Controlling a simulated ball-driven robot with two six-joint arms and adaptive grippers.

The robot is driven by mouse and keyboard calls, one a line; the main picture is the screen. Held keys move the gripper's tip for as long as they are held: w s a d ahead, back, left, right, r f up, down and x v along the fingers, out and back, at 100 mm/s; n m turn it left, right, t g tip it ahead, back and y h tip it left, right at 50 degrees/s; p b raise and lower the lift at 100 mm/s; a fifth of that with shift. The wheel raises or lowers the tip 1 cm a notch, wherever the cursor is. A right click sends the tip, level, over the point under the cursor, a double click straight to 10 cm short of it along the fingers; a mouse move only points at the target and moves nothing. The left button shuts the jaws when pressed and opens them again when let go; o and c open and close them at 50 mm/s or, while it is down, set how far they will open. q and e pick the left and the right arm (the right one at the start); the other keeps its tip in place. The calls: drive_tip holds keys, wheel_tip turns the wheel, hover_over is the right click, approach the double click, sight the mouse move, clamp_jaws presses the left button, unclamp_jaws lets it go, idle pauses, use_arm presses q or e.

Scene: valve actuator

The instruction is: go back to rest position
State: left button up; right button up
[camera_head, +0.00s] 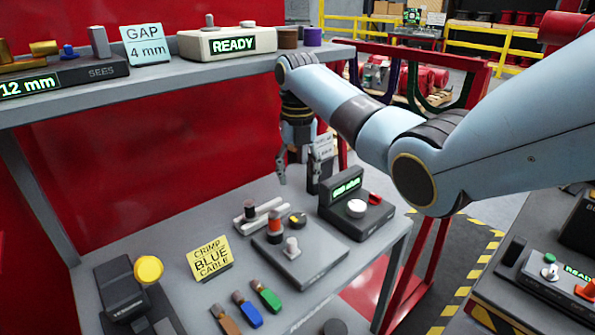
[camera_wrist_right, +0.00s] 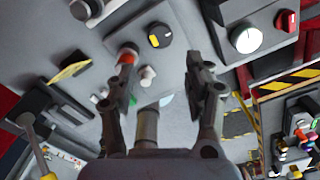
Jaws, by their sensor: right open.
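My right gripper (camera_head: 296,175) hangs fingers down over the back right of the lower bench shelf (camera_head: 185,225). Its jaws are apart, with nothing gripped between the fingertips. In the right wrist view, the open fingers (camera_wrist_right: 160,82) frame the bench and a control box with a red-topped post and a dark knob with a yellow mark. A short tan cylinder shows between the finger bases; I cannot tell what it is. In the head view the gripper is just behind a dark box with a green display (camera_head: 352,205). My left gripper is not in view.
An upper shelf (camera_head: 200,75) with a READY box (camera_head: 227,42) runs beside my right arm. The control box (camera_head: 300,257), a yellow sign (camera_head: 210,258) and coloured cable pieces (camera_head: 247,308) occupy the lower shelf. Another bench (camera_head: 530,300) stands at right.

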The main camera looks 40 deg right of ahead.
idle(0.6)
